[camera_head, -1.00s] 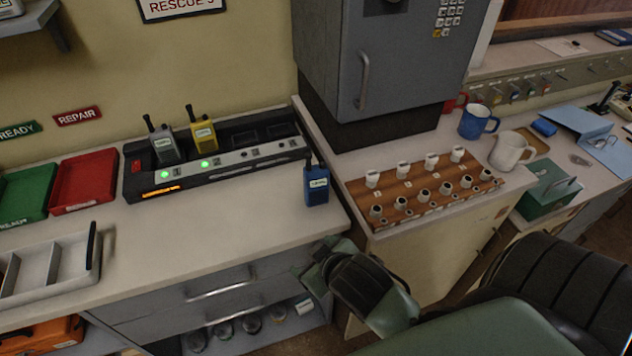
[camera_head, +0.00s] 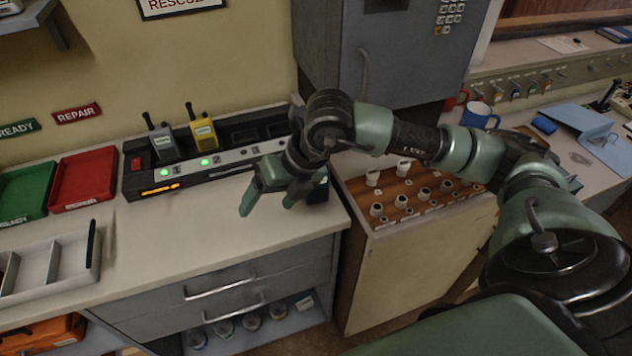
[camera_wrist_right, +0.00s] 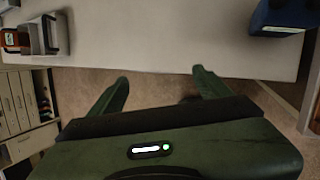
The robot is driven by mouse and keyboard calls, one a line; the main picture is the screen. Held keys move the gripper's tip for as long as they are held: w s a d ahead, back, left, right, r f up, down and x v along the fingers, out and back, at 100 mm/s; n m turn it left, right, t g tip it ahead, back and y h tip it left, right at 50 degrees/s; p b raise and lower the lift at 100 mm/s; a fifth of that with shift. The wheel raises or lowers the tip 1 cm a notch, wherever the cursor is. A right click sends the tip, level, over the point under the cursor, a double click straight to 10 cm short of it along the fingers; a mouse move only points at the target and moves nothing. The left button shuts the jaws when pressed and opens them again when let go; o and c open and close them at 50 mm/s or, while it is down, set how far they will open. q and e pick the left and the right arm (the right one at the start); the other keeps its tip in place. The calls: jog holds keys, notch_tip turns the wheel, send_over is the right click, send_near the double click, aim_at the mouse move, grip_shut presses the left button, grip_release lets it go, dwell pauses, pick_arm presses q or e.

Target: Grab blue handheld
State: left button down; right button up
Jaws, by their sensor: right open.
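The blue handheld (camera_head: 319,190) stands on the right end of the counter, mostly hidden behind my right gripper in the head view. Its blue body (camera_wrist_right: 280,16) also shows at the top right of the right wrist view, cut off by the picture edge. My right gripper (camera_head: 266,204) is open and empty, over the counter's front part, just left of the blue handheld. In the right wrist view its two fingers (camera_wrist_right: 160,78) are spread apart, with the handheld beyond and to the right of them. My left gripper is not in view.
The charger rack (camera_head: 225,163) behind holds a grey handheld (camera_head: 162,140) and a yellow handheld (camera_head: 203,130). Red (camera_head: 84,180) and green (camera_head: 25,190) trays sit left. A cup board (camera_head: 385,221) is right, partly behind my arm. The counter's front middle is clear.

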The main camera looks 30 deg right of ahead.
jog(key=w+d+r+m+h, duration=0.15)
jog(key=d+h, duration=0.45)
jog(key=d, duration=0.8)
jog(key=shift+m+t, duration=0.3)
jog(key=shift+m, duration=0.15)
jog(key=p+x, duration=0.2)
jog(key=x, duration=0.1)
jog(key=w+p+x, duration=0.1)
jog(key=x, duration=0.2)
jog(key=shift+w+a+f+p, duration=0.15)
jog(key=shift+w+p, duration=0.2)
jog(key=shift+w+f, duration=0.15)
jog(key=shift+f, duration=0.25)
grip_shut()
jog(key=shift+r, duration=0.15)
